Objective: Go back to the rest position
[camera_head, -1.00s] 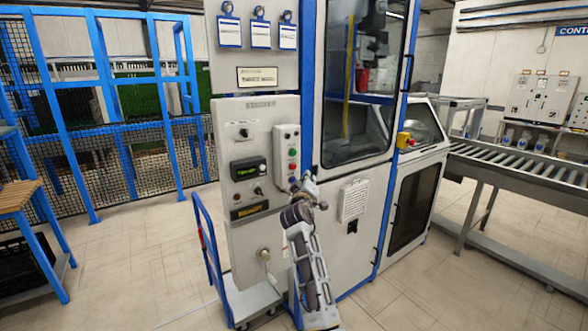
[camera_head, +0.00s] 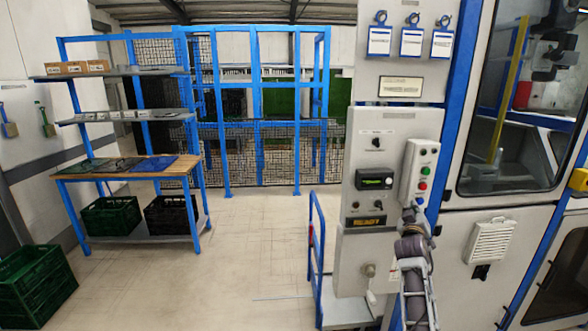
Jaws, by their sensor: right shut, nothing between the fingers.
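My right gripper (camera_head: 411,212) is shut and empty. It points up and away from me, in front of the machine's control panel (camera_head: 362,135). Its tips are just below the push-button box (camera_head: 420,172), which has green and red buttons. I cannot tell whether the tips touch the box or panel. My right forearm rises from the bottom edge and hides the lower right of the panel. My left gripper is not in view.
A blue trolley (camera_head: 318,265) stands below the panel. At left are a blue workbench with shelves (camera_head: 125,165), dark crates under it, and stacked green crates (camera_head: 35,285). A blue mesh fence (camera_head: 260,150) closes the back. The middle floor (camera_head: 240,240) is clear.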

